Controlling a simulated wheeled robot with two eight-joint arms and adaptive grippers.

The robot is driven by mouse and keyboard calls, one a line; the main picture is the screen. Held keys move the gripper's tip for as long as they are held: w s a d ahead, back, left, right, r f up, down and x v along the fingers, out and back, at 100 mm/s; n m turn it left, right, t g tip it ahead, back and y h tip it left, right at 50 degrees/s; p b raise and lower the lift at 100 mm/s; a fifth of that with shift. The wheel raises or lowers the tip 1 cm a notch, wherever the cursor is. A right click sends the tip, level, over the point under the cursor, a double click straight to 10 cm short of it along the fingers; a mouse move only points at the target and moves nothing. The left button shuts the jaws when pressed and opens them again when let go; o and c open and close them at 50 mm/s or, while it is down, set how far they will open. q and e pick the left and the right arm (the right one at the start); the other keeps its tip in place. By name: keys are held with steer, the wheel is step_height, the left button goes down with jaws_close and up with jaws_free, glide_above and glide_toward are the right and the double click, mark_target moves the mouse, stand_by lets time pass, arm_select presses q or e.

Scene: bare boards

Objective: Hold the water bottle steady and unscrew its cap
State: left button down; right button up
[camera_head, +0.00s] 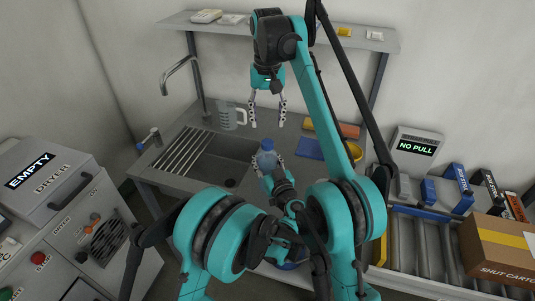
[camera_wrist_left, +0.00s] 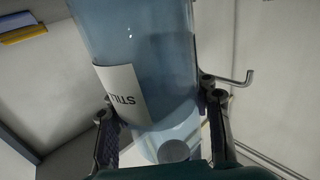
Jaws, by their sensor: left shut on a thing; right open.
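The water bottle (camera_head: 266,158) is translucent blue with a blue cap (camera_head: 267,144) on top. My left gripper (camera_head: 269,168) is shut around its body and holds it upright near the sink counter's front edge. In the left wrist view the bottle (camera_wrist_left: 150,60) fills the middle, with a white label reading "STILL" and the fingers of my left gripper (camera_wrist_left: 165,125) on both sides of its lower part. My right gripper (camera_head: 268,115) is open and empty, pointing down above the bottle and apart from it.
A steel sink counter (camera_head: 190,178) with a tap (camera_head: 180,72) and a clear measuring jug (camera_head: 230,117) lies behind. A roller conveyor (camera_head: 425,250) bears a carton (camera_head: 495,245).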

mark_target(268, 142)
steer(key=m, duration=2.6)
steer(key=shift+f, duration=4)
jaws_close()
